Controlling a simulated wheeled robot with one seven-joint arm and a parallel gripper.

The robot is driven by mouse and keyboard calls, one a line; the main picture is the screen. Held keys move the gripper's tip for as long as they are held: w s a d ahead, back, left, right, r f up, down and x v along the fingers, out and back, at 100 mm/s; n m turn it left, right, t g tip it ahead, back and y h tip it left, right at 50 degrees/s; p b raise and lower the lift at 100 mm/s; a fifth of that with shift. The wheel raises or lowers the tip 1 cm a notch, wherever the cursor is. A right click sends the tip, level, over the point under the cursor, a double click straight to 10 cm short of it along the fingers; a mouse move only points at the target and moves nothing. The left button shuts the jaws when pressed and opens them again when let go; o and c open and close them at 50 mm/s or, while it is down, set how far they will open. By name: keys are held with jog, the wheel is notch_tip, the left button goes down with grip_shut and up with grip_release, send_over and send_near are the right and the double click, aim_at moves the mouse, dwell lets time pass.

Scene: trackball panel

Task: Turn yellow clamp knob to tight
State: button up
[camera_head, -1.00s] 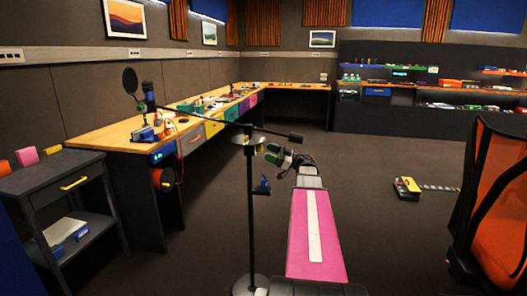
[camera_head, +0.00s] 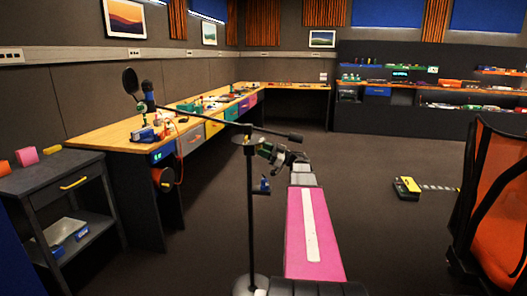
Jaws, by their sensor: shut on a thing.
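A black stand with a long slanted boom (camera_head: 205,118) stands in front of me. A small yellow clamp knob (camera_head: 247,140) shows at the joint where the boom meets the upright pole (camera_head: 251,205). My gripper (camera_head: 262,149) is at this joint, just right of the pole. It is shut on the yellow clamp knob, as far as the small view shows. The fingers and the grip itself are tiny and partly hidden, and the knob's exact angle cannot be read.
A small blue item (camera_head: 262,185) is beside the pole below my gripper. A long wooden workbench (camera_head: 115,135) runs along the left wall. A dark cart (camera_head: 50,185) is at the left and an orange chair (camera_head: 500,200) at the right.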

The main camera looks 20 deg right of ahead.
jog(key=shift+n+g, duration=0.4)
jog(key=shift+n, duration=0.5)
jog(key=o, duration=0.9)
jog(key=shift+o, duration=0.2)
jog(key=v, duration=1.1)
jog(key=shift+f, duration=0.1)
